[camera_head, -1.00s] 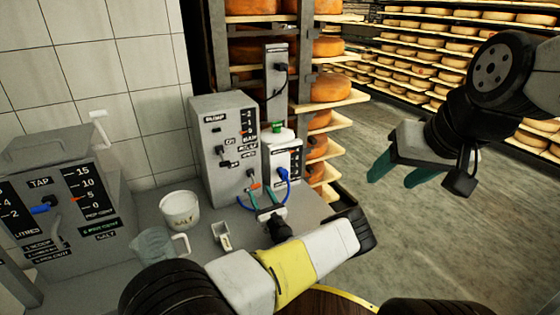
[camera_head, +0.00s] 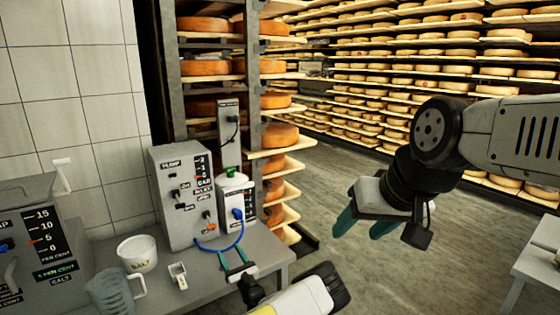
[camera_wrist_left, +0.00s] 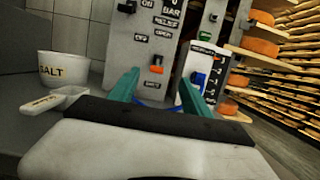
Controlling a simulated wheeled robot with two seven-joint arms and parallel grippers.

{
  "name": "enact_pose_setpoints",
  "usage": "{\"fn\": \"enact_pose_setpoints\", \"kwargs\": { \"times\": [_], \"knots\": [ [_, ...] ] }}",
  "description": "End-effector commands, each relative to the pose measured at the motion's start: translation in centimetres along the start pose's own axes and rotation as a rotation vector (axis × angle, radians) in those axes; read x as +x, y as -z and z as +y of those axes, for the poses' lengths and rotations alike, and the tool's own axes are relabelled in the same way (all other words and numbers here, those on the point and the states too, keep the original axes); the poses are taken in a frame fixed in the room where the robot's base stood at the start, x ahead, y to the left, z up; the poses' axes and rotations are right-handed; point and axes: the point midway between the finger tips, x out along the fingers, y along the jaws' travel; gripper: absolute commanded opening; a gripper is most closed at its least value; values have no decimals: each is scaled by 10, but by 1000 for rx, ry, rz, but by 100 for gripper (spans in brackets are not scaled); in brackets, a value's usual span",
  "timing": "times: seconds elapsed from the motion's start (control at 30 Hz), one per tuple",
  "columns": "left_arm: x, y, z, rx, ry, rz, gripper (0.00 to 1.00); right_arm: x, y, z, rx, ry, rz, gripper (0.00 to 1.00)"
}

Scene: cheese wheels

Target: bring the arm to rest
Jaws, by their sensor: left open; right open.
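My left gripper (camera_head: 238,266) is at the front edge of the grey bench, with its two green fingers apart and nothing between them. In the left wrist view its fingers (camera_wrist_left: 166,92) are spread in front of the pump box (camera_wrist_left: 150,50). My right gripper (camera_head: 368,217) hangs over the open floor at the right, its green fingers apart and empty. The left arm (camera_head: 300,299) comes in at the bottom of the head view, and most of it is out of the picture.
Cheese shelves (camera_head: 345,95) stand behind. A white table (camera_head: 540,255) is at the right.

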Motion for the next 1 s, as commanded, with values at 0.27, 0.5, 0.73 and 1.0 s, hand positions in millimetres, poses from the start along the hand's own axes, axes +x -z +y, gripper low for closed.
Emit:
{"fn": "enact_pose_setpoints", "kwargs": {
  "times": [0.27, 0.5, 0.73, 1.0],
  "knots": [
    [12, -18, 17, -49, -103, 10, 56, 0, 0, 0, 0, 0, 0, 56],
    [23, -41, 42, -121, -246, 26, 56, 0, 0, 0, 0, 0, 0, 56],
    [31, -72, 81, -238, -468, 62, 56, 0, 0, 0, 0, 0, 0, 56],
    [17, -127, 148, -500, -896, 165, 56, 0, 0, 0, 0, 0, 0, 56]
  ]
}}
